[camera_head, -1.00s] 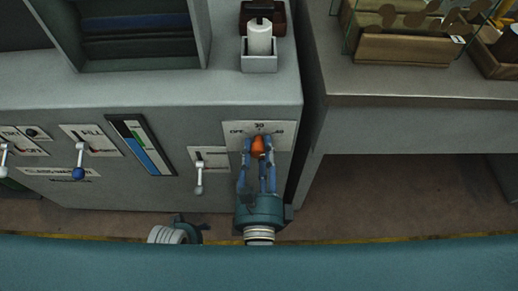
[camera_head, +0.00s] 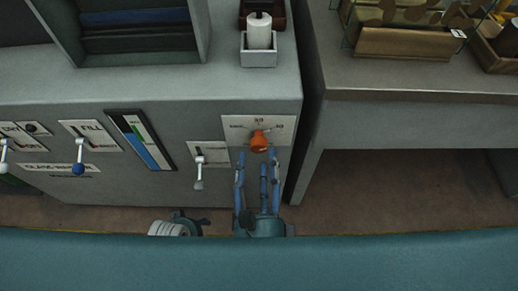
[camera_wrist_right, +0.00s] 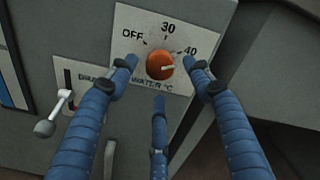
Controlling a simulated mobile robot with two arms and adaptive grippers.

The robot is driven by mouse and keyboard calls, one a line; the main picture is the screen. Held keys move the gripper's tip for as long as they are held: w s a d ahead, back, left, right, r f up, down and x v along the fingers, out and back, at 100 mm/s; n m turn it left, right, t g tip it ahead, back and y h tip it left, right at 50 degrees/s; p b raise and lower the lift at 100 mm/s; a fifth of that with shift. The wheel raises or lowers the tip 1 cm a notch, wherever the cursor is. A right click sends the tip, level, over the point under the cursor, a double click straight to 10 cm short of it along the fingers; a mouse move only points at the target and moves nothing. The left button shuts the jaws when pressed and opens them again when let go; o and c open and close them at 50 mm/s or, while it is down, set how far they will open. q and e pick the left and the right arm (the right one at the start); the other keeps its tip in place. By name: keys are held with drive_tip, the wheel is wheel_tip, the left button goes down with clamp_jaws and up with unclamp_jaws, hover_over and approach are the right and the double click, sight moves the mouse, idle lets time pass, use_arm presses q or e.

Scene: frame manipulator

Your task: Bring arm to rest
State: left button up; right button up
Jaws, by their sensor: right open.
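My right gripper (camera_head: 258,165) is open and empty in the head view, just below and in front of an orange dial knob (camera_head: 259,141). In the right wrist view its blue fingers (camera_wrist_right: 160,80) spread around the orange knob (camera_wrist_right: 160,66), apart from it. The knob sits on a white plate (camera_wrist_right: 125,20) marked OFF, 30 and 40; its pale pointer is turned towards the 40 side. Part of my left arm or gripper (camera_head: 176,226) shows at the bottom of the head view, with its fingers not clearly visible.
The grey machine front carries a lever (camera_head: 198,172), a blue-knobbed lever (camera_head: 79,156) and a level gauge (camera_head: 141,140). A white roll in a holder (camera_head: 259,45) stands on top. A table with wooden boxes (camera_head: 400,45) is at right, with open floor below it.

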drive_tip(key=shift+s, duration=1.05)
